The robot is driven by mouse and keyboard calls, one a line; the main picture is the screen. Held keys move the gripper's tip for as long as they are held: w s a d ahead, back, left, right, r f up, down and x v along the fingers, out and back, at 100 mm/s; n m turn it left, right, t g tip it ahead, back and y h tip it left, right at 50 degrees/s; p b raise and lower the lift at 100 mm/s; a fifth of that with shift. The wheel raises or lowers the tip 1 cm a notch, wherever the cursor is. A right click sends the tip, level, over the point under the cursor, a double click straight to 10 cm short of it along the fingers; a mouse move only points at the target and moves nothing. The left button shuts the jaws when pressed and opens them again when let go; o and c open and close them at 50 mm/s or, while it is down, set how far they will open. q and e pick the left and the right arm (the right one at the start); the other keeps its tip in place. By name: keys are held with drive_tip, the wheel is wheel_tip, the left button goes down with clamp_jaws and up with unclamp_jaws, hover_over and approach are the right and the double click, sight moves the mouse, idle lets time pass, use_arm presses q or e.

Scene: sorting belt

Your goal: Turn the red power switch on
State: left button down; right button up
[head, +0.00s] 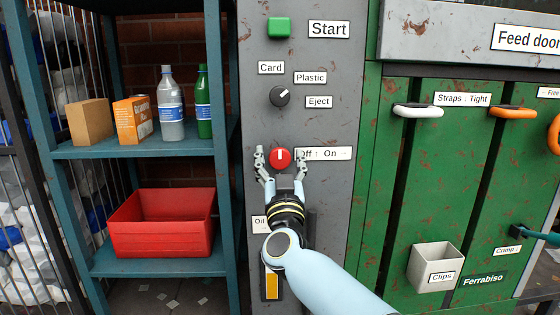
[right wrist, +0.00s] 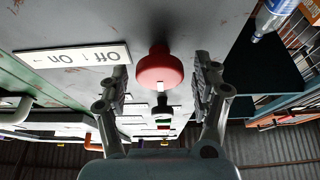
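The red power switch (head: 280,158) is a round red knob with a white mark, on the grey panel beside the "Off : On" label (head: 325,153). In the head view its white mark stands upright. My right gripper (head: 280,163) is open at the knob, with one finger on each side of it. In the right wrist view the red knob (right wrist: 159,68) sits between the two spread fingers (right wrist: 162,85), with gaps on both sides. My left gripper is not in view.
Above the switch are a black selector knob (head: 280,96) and a green Start button (head: 279,28). A shelf (head: 150,150) with boxes, bottles and a red bin (head: 162,238) stands at left. Green doors with a white handle (head: 418,111) and a clips box (head: 434,263) are at right.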

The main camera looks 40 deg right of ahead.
drive_tip(key=c, duration=1)
